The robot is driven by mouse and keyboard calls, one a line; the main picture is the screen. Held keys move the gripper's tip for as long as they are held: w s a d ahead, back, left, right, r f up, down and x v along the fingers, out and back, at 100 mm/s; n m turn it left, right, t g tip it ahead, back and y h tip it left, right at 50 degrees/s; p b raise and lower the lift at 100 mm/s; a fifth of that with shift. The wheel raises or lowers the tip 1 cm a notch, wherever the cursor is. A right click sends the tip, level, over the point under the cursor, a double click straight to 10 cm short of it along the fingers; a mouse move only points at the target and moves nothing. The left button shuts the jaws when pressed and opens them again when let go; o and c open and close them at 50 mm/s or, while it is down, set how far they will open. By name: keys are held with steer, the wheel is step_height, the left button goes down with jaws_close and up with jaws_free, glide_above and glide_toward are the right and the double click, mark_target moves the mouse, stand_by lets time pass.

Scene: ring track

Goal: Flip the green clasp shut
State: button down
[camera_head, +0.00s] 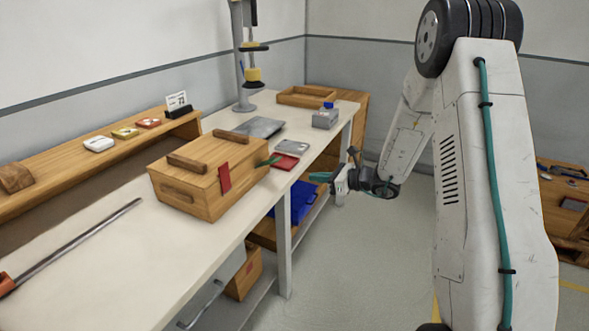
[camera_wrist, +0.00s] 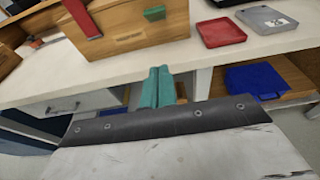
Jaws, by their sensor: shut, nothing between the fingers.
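The wooden box (camera_head: 200,200) stands on the bench with its lid down. The green clasp (camera_head: 267,161) sticks outward from the box near its right end, away from the box face. In the wrist view the green clasp (camera_wrist: 154,13) is seen almost end-on at the top. The red clasp (camera_head: 224,177) hangs flat down over the box front; it also shows in the wrist view (camera_wrist: 82,18). My gripper (camera_head: 318,177) is off the bench's front edge, to the right of the box and apart from it. Its teal fingers (camera_wrist: 158,87) are together and empty, pointing toward the bench.
A red tray (camera_head: 285,161) and a grey case (camera_head: 292,146) lie right of the box. A grey block with a blue top (camera_head: 325,117) and a wooden tray (camera_head: 307,96) stand farther back. A blue bin (camera_wrist: 256,80) is under the bench. The floor before the bench is clear.

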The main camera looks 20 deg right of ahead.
steer(key=w+a+r, duration=0.1)
steer(key=w+a, duration=0.6)
steer(key=w, duration=0.1)
steer(key=shift+w+a, duration=0.15)
steer(key=shift+a, duration=0.2)
steer(key=shift+r, duration=0.15)
